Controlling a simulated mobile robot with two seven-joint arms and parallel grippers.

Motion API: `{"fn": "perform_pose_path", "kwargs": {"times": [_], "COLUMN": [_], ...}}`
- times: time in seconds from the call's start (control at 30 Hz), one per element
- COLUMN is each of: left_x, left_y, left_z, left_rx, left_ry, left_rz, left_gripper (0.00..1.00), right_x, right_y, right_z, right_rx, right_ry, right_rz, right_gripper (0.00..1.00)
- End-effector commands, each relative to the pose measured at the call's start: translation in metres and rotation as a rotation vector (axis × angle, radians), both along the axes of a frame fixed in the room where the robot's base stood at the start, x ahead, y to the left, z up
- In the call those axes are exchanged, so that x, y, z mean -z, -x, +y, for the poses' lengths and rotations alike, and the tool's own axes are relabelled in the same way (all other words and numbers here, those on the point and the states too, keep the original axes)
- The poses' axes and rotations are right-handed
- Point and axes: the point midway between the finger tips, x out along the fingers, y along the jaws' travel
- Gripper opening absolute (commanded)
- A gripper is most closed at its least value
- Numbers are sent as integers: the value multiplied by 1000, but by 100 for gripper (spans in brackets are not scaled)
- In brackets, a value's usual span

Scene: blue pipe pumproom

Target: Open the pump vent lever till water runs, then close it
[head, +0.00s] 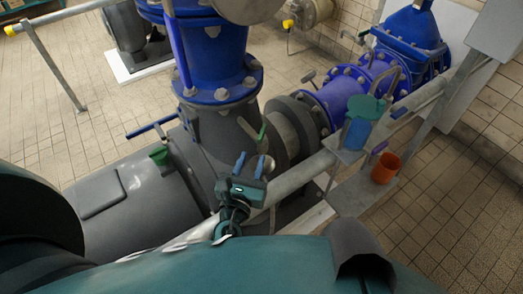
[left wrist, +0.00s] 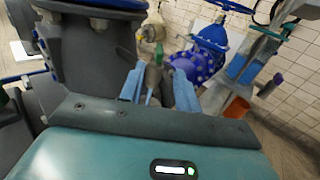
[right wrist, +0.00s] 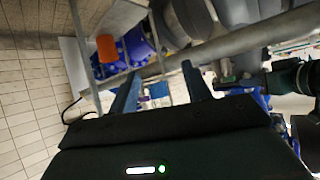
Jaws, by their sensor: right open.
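A small vent fitting with a green lever (head: 262,131) stands on the grey pump casing (head: 215,140). My left gripper (head: 250,164) is just in front of it, with its blue fingers apart. In the left wrist view the vent fitting (left wrist: 152,78) shows between and beyond the fingertips. The fingers do not appear closed on it, but I cannot tell if one touches it. No running water is visible. My right gripper (right wrist: 161,88) is open and empty in the right wrist view, pointing toward a pipe. Its fingers are not seen in the head view.
A grey pipe (head: 300,176) runs beside my left gripper. A shelf holds an orange bucket (head: 386,168) and a blue container (head: 357,132). Tiled floor is clear at right.

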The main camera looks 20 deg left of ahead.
Motion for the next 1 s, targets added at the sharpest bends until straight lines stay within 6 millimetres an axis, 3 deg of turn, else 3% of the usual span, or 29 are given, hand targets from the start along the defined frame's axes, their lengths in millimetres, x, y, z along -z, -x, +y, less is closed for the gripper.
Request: {"fn": "perform_pose_path", "kwargs": {"times": [0.27,0.5,0.73,0.87,1.0], "left_x": [1,4,2,-1,-1], "left_y": [-1,-9,-12,-27,-54], "left_z": [0,4,2,3,4], "left_rx": [0,-7,0,-2,-2], "left_ry": [1,3,-1,-2,-2], "left_rz": [-2,-27,-1,-1,-1], "left_gripper": [33,33,33,33,33], "right_x": [2,29,24,18,17], "right_y": [0,-4,-7,-6,-6], "right_z": [0,5,11,12,12], "right_rx": [0,3,-1,-3,-4], "right_ry": [0,-46,-84,-86,-83], "right_rz": [0,-22,-47,-51,-51], "right_gripper": [49,49,49,49,49]}}
